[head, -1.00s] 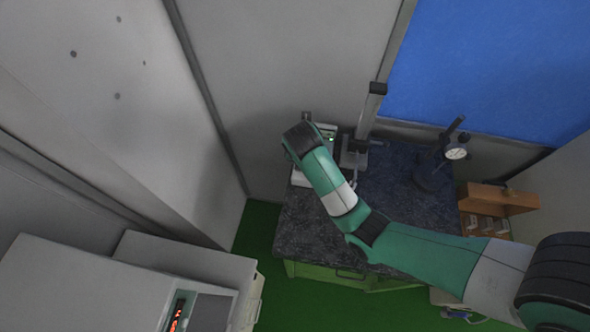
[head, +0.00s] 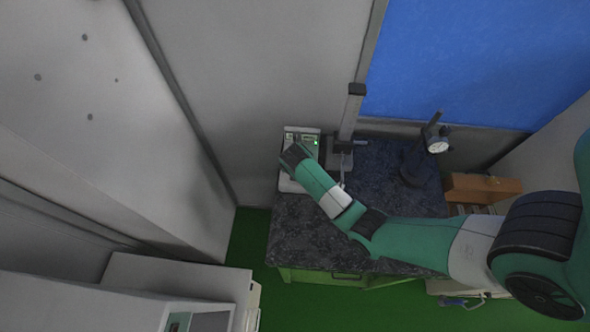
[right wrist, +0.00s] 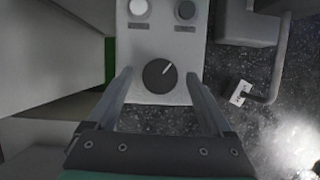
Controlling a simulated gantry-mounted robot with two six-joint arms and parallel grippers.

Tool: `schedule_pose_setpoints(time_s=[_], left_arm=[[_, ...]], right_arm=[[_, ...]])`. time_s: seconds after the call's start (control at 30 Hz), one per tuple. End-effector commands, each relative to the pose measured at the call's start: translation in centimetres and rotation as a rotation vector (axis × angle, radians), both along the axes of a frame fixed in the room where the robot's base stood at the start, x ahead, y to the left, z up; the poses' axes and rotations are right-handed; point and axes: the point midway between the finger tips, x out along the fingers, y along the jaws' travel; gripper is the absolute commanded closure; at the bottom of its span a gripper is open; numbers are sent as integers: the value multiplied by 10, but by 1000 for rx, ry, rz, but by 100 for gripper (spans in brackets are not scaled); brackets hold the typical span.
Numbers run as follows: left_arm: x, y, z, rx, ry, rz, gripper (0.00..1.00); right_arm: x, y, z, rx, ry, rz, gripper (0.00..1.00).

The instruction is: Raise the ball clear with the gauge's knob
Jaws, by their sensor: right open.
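A light grey control box (head: 301,133) with a small green-lit display stands at the back left of the dark bench. The right wrist view shows its panel (right wrist: 160,45) with a round black knob (right wrist: 159,76) bearing a white pointer line. My right gripper (right wrist: 159,82) is open and empty, its two fingers on either side of the knob with gaps between. In the head view my right arm covers part of the box and hides the fingers. A column stand (head: 350,118) rises just right of the box. I cannot make out a ball. My left gripper is not in view.
A dial indicator (head: 438,146) on a dark stand and a wooden box (head: 483,188) are farther right. A white button (right wrist: 138,8) and a dark button (right wrist: 186,9) sit above the knob. The speckled bench top (head: 310,235) is clear in front.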

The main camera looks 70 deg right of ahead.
Motion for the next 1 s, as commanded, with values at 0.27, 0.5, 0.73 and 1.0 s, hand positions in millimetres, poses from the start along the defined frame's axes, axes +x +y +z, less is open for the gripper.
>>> schedule_pose_setpoints(time_s=[0.27,0.5,0.73,1.0], left_arm=[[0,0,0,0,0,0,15],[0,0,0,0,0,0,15],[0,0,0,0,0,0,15],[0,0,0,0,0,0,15]], right_arm=[[0,0,0,-1,0,0,33],[0,0,1,-1,0,0,76],[0,0,1,-1,-1,-1,100],[2,0,2,-2,-1,-51,100]])
